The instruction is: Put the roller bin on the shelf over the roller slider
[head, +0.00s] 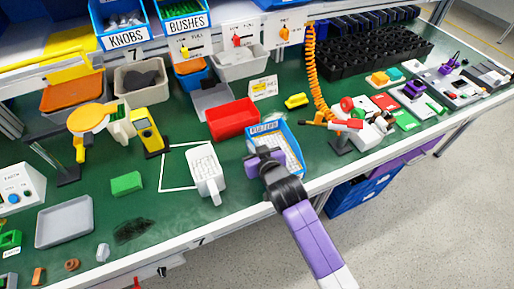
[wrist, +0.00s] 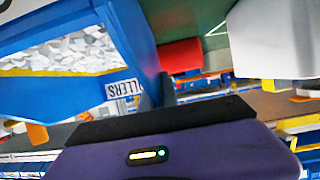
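The roller bin (head: 292,146) is blue, with a label partly reading "ROLLERS" and pale rollers inside. It is near the front edge of the green bench; I cannot tell if it touches the bench. My gripper (head: 263,158) is at its near left wall. In the wrist view the bin (wrist: 128,45) fills the upper left, and a dark finger of my gripper (wrist: 167,90) lies against its wall; the other finger is hidden. The gripper looks shut on that wall. The shelf (head: 228,42) at the back carries slider plates, one with an orange knob (head: 285,34); its lettering is unreadable.
The knobs bin (head: 122,38) and bushes bin (head: 186,22) stand on the shelf. A red bin (head: 232,119), white container (head: 206,172) and yellow tester (head: 147,132) are left of the roller bin. An orange coiled hose (head: 312,70) hangs to its right.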

